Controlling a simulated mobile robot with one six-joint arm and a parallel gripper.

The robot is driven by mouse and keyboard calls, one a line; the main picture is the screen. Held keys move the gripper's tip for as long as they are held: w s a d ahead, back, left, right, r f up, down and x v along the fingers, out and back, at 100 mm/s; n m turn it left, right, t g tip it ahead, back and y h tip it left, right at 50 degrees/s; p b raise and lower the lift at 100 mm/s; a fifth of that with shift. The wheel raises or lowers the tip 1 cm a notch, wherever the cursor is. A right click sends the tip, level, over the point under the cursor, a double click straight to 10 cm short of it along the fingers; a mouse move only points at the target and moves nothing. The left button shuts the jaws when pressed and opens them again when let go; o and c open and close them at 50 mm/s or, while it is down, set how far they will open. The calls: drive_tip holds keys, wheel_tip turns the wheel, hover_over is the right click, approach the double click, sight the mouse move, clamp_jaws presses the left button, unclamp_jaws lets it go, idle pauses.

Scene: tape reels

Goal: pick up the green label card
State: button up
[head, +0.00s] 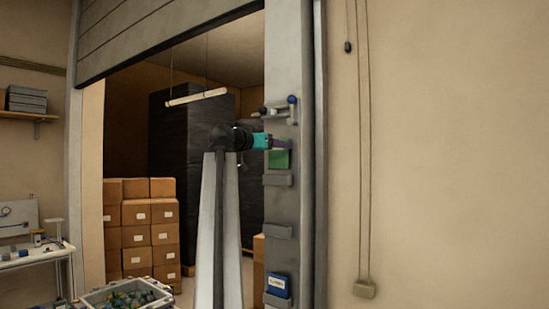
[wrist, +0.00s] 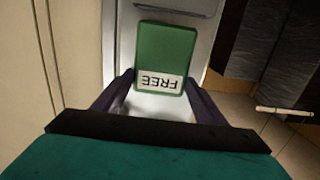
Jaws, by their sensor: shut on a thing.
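The green label card (wrist: 165,55) has a white strip that reads FREE, upside down in the wrist view. My gripper (wrist: 160,84) is shut on the card, its two dark fingers at the card's side edges by the white strip. In the head view the green card (head: 279,159) is in front of the grey door post, just above a small grey holder (head: 278,180). My gripper (head: 281,144) reaches it from the left. I cannot tell whether the card's far end still touches the holder.
A blue card (head: 277,283) sits in a low holder on the post (head: 283,205). An empty holder (head: 278,232) is between. A lever with a blue knob (head: 291,99) is above my gripper. Stacked cartons (head: 135,237) and a crate of parts (head: 90,299) are at left.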

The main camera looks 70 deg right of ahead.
drive_tip(key=p+v, duration=0.1)
drive_tip(key=v, duration=1.7)
drive_tip(key=shift+r+p, duration=0.35)
drive_tip(key=shift+r, duration=0.05)
idle(0.3)
